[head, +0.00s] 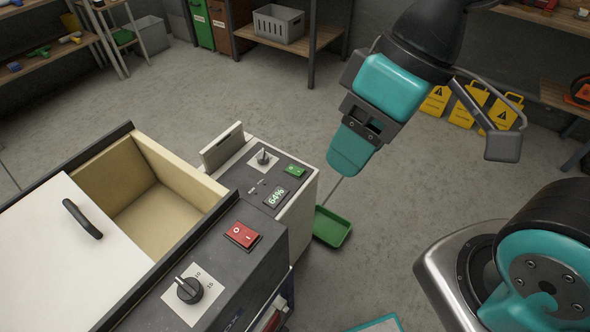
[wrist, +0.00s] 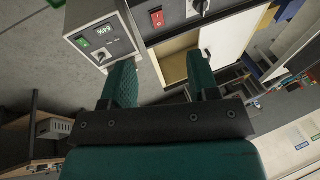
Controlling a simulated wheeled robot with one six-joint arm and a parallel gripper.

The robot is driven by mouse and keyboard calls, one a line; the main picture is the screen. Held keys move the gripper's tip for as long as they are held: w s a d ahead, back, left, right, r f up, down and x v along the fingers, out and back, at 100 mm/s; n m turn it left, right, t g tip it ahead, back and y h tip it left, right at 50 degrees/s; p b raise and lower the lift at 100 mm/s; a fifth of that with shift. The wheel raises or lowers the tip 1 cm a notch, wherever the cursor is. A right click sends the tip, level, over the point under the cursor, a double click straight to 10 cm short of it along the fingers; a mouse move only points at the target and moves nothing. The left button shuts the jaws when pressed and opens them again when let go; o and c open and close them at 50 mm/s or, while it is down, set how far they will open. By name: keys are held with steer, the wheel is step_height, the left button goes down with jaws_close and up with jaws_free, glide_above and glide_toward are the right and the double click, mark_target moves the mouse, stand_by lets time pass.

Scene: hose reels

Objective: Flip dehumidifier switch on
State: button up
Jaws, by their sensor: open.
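The pale box I take for the dehumidifier (head: 300,222) stands beside a larger dark machine. Its dark top panel carries a small green switch (head: 295,170), a 64% display (head: 277,197) and a knob (head: 263,157). I cannot tell the green switch's position. In the wrist view the green switch (wrist: 82,43) and display (wrist: 103,30) show upper left, beyond the left finger. My gripper (head: 348,160) is above and to the right of the panel, apart from it. In the wrist view my gripper (wrist: 161,78) has its teal fingers wide apart with nothing between them.
The neighbouring machine has a red switch (head: 242,235), a dial (head: 189,289) and an open wooden bin (head: 158,210) with a partly covering white lid (head: 50,245). A green dustpan (head: 332,227) lies on the floor. Yellow signs (head: 468,105) stand behind. Floor between is open.

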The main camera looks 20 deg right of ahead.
steer(key=shift+w+f, duration=0.1)
steer(key=shift+w, duration=0.25)
steer(key=c, duration=0.3)
steer(key=w+f+n+b, duration=0.1)
steer(key=w, duration=0.2)
steer(key=w+f+n+b, duration=0.1)
steer(key=w, duration=0.2)
steer(key=w+f+n+h+b, duration=0.1)
steer(key=w, duration=0.2)
steer(key=shift+w+d+f+n, duration=0.25)
steer(key=shift+w+f+n, duration=0.05)
steer(key=shift+w+n, duration=0.1)
jaws_close()
steer(key=w+d+f+n+h+b, duration=0.2)
steer(key=w+f+n+b, duration=0.3)
steer(key=w+f, duration=0.9)
steer(key=w+d+f+n+g+h+b, duration=0.1)
steer(key=w+d+f+n+h+b, duration=0.1)
steer(key=w+f+n+b, duration=0.3)
steer(key=w+f+n, duration=0.4)
steer(key=w+f, duration=0.5)
steer(key=f, duration=0.2)
steer(key=shift+d+n, duration=0.25)
steer(key=shift+n, duration=0.05)
